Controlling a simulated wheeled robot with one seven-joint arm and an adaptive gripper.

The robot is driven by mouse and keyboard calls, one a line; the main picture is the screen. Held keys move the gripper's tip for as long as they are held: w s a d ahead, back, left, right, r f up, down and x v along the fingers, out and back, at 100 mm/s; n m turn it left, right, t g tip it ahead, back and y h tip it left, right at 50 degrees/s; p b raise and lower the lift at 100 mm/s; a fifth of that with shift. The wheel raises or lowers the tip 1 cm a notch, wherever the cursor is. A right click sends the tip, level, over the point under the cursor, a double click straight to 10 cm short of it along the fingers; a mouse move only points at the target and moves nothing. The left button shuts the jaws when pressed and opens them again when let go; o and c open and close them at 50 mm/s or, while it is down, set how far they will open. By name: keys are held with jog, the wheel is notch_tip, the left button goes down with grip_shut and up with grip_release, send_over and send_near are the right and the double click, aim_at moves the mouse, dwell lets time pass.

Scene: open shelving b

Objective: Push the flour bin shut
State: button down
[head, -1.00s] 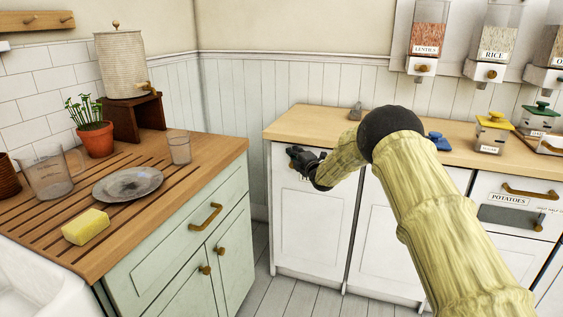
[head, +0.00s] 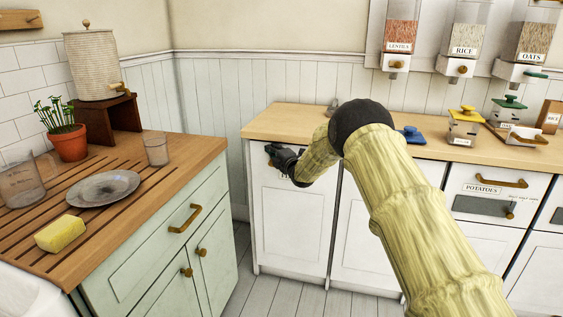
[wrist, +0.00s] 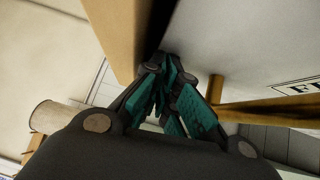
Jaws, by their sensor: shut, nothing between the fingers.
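The flour bin (head: 292,225) is the white front panel at the left end of the far counter. Its label is mostly hidden behind my gripper in the head view; the start of the label, an "F", shows in the wrist view (wrist: 300,90). My gripper (head: 272,156) is at the top of this front, just under the counter edge. In the wrist view my gripper's teal-padded fingers (wrist: 172,78) are together and empty, beside the bin's white face (wrist: 240,40) and brass handle (wrist: 262,112). A dark gap shows between bin and countertop. I cannot tell whether the fingers touch the bin.
The wooden countertop (head: 290,120) overhangs close to my gripper. A potatoes drawer (head: 484,190) is to the right. At left, a green cabinet (head: 160,240) carries a plate, glass, sponge and potted plant. Floor (head: 285,297) shows between the cabinets.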

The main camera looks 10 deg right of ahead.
jog(key=s+a+r+v, duration=0.1)
jog(key=a+v, duration=0.2)
jog(key=v, duration=0.9)
jog(key=s+d+f+m+g+h, duration=0.1)
jog(key=s+f+m+g, duration=0.15)
jog(key=s+f, duration=0.5)
jog(key=s+d+f+m+g+h, duration=0.1)
jog(key=s+f+m, duration=0.25)
jog(key=f, duration=0.65)
jog(key=s+d+f+m+g+h, duration=0.1)
jog(key=s+f+m+g, duration=0.15)
jog(key=s+f, duration=0.45)
jog(key=s+f+m+g+h, duration=0.15)
jog(key=s+f+m, duration=0.25)
jog(key=s+f, duration=0.6)
jog(key=s+f+m+g+h, duration=0.1)
jog(key=s+f+m+g, duration=0.35)
jog(key=s, duration=0.95)
jog(key=s+f+m+g, duration=0.2)
jog(key=s+m+g, duration=0.1)
jog(key=s, duration=1.2)
jog(key=s+f+m+g, duration=0.2)
jog(key=s+m, duration=0.1)
jog(key=s, duration=1.2)
notch_tip(320, 180, up, 15)
jog(key=s+p, duration=0.1)
jog(key=p, duration=1.5)
jog(key=shift+s+r+g, duration=0.2)
jog(key=shift+r+g, duration=0.05)
jog(key=shift+g, duration=0.05)
